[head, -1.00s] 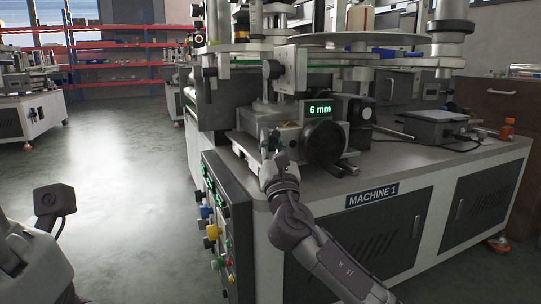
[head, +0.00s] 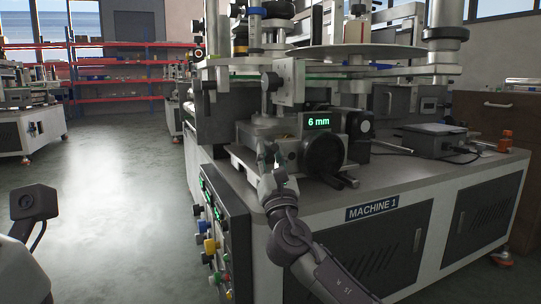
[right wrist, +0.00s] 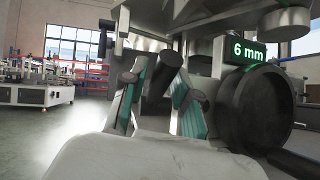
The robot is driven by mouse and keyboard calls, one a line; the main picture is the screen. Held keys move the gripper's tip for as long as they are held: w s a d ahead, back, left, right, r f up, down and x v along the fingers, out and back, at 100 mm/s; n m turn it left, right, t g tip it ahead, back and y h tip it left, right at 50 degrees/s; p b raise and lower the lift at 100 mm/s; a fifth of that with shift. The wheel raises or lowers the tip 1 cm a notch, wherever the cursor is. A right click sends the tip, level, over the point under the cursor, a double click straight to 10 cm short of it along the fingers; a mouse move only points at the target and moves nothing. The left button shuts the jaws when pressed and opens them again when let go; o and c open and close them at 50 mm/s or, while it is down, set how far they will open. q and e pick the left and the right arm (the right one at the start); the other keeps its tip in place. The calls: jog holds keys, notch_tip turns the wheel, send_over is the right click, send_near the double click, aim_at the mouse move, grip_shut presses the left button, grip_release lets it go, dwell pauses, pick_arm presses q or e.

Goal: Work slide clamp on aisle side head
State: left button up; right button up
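The aisle side head is a grey metal unit (head: 287,146) on the near corner of Machine 1, with a green "6 mm" display (head: 317,121) and a big black handwheel (head: 324,147). My right gripper (head: 267,154) is at its aisle-facing left side. In the right wrist view its two teal-padded fingers (right wrist: 159,100) stand apart, one on each side of a dark round-ended knob or lever (right wrist: 163,72), likely the slide clamp. Whether the pads touch it I cannot tell. In the head view the gripper hides the clamp. My left gripper is out of view.
The machine cabinet (head: 374,240) carries a side panel of coloured knobs (head: 210,245). A steel column and slide block (head: 286,82) stand above the head, and rods stick out below the handwheel. The aisle floor (head: 120,190) at left is clear.

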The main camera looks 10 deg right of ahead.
jog(key=a+v, duration=0.1)
jog(key=v, duration=1.1)
jog(key=shift+d, duration=0.5)
